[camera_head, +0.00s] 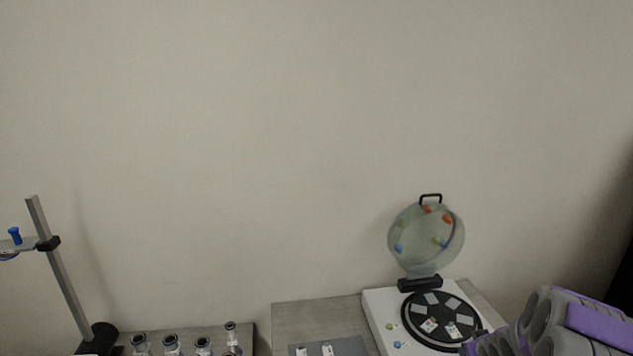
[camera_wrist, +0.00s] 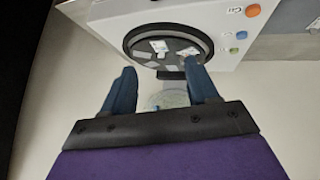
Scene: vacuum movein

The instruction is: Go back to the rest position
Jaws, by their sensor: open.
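My gripper (camera_wrist: 160,80) is open and empty in the wrist view, its two dark blue fingers wide apart. Beyond the fingers is a white machine (camera_wrist: 105,22) with a round black plate (camera_wrist: 150,30) that bears several small pale pieces. The machine's clear round lid (camera_wrist: 168,97) shows between the fingers, and I cannot tell how near it is. In the head view the lid (camera_head: 425,245) stands raised at the back of the machine (camera_head: 378,305). My grey and purple arm is at the lower right, beside the machine; the fingertips are not clearly seen there.
A metal stand (camera_head: 60,275) with a clamp is at the far left. Several glass vessels (camera_head: 171,345) stand on a grey surface at the bottom left. A grey plate (camera_head: 352,346) with small pale pieces lies left of the machine. A bare wall fills the back.

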